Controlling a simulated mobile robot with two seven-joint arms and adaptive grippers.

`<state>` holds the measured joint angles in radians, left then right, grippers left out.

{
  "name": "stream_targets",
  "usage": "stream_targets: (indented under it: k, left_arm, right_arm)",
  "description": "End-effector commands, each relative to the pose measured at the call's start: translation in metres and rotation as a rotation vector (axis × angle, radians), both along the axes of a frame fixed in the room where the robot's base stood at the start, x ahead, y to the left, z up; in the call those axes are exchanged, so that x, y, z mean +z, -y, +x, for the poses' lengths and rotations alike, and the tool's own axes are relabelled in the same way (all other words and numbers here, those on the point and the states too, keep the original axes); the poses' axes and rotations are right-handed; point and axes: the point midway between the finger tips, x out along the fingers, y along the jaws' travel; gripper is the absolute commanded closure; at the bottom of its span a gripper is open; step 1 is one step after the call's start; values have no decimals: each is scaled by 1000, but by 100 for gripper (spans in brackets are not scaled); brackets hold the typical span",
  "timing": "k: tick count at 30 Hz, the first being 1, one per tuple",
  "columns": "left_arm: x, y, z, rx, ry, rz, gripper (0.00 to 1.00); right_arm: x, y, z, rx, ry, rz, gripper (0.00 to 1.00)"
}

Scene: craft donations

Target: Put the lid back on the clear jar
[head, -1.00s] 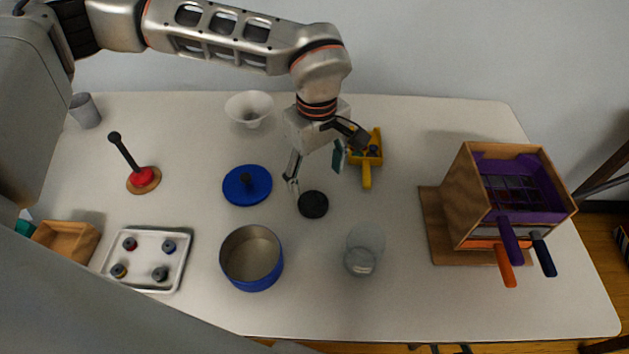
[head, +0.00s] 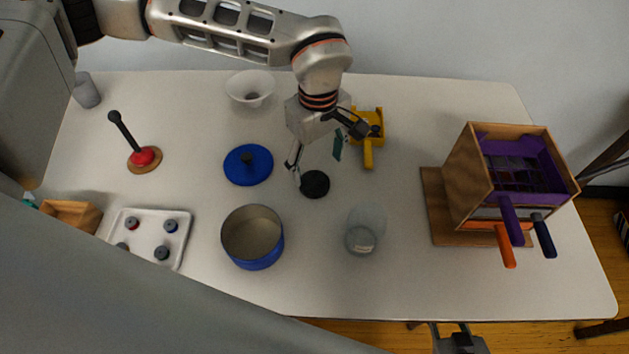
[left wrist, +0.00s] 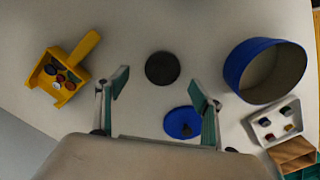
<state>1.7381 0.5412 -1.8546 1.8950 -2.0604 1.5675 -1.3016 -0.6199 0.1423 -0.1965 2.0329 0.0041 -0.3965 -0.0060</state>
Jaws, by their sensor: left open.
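The clear jar (head: 366,222) stands upright and open on the table, right of the blue pot. A flat black round lid (head: 315,184) lies on the table up and left of the jar; it also shows in the left wrist view (left wrist: 162,68). My left gripper (head: 318,164) is open and empty above the black lid, pointing down, one finger near its left edge in the picture. Its fingers also show in the left wrist view (left wrist: 160,90), with the lid beyond their tips. A dark part of my right gripper (head: 458,340) shows at the bottom edge.
A blue pot (head: 252,262), its blue knobbed lid (head: 240,172) and a white bowl (head: 262,84) stand left. A wooden box (head: 468,185) with handles stands right. Table between jar and box is clear.

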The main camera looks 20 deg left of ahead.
Motion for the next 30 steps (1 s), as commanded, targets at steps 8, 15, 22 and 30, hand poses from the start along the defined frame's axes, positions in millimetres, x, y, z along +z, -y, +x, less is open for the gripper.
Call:
stream_targets:
  k: [8, 15, 22, 30]
  left_arm:
    - [-33, -5, -5, 0, -6, 2, 33]
    - [-53, -5, -4, 0, -2, 0, 33]
    - [-52, -5, -4, 0, -1, 1, 33]
    - [-52, -5, -4, 1, -2, 1, 61]
  right_arm:
    - [-6, 1, -2, -1, -6, -3, 75]
    - [-9, 2, -4, 0, -11, -7, 75]
    - [-8, 2, -4, 0, -10, -8, 75]
    - [-8, 2, -4, -1, -10, -7, 75]
